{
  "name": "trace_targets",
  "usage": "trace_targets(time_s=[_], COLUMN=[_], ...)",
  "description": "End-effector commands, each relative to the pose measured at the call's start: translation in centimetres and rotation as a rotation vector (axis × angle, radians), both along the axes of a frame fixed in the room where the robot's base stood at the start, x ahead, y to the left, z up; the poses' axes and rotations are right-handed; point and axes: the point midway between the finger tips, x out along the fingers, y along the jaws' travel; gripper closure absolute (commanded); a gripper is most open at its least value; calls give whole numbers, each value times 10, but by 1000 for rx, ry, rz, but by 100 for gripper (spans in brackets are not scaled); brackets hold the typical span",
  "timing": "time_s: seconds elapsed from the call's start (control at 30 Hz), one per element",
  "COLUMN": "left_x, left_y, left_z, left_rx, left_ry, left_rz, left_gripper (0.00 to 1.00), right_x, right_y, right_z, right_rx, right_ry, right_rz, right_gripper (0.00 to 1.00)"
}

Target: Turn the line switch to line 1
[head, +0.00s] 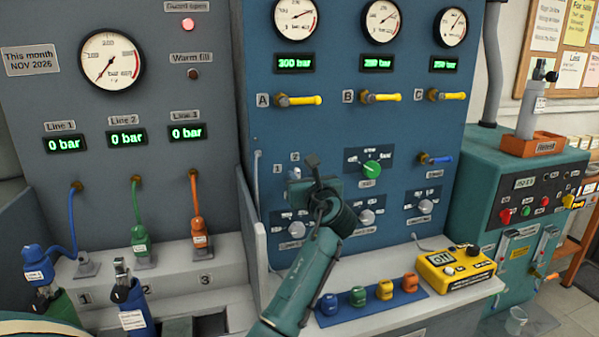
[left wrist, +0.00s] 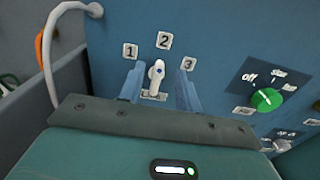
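The line switch (left wrist: 156,77) is a small white lever on the blue panel, among the plates 1 (left wrist: 130,51), 2 (left wrist: 164,41) and 3 (left wrist: 188,64). It points up, towards plate 2. My left gripper (left wrist: 159,84) is open, one blue finger on each side of the lever, with a visible gap on both sides. My right gripper is not in view.
A green knob (head: 371,169) sits right of the switch, with several grey knobs below. A white hose (left wrist: 50,60) hangs at the panel's left. Yellow-handled valves (head: 300,100) are above. A blue mat (head: 337,319) with small coloured parts and a yellow meter (head: 455,268) lie on the ledge.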

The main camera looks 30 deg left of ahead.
Motion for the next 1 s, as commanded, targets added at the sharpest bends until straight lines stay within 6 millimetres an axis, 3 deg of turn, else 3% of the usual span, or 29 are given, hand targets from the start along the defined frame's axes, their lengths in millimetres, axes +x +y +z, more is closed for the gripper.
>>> trace_targets(time_s=[0.23,0.57,1.0], left_x=[17,20,20], left_y=[21,24,23], left_z=[0,0,0], left_rx=[-1,-1,-1], left_ry=[-1,-1,-1], left_rz=[1,0,0], left_gripper=[66,66,100], right_x=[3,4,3], right_y=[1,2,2], right_z=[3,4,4], right_rx=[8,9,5], right_ry=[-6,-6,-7], right_rz=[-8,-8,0], right_gripper=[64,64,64])
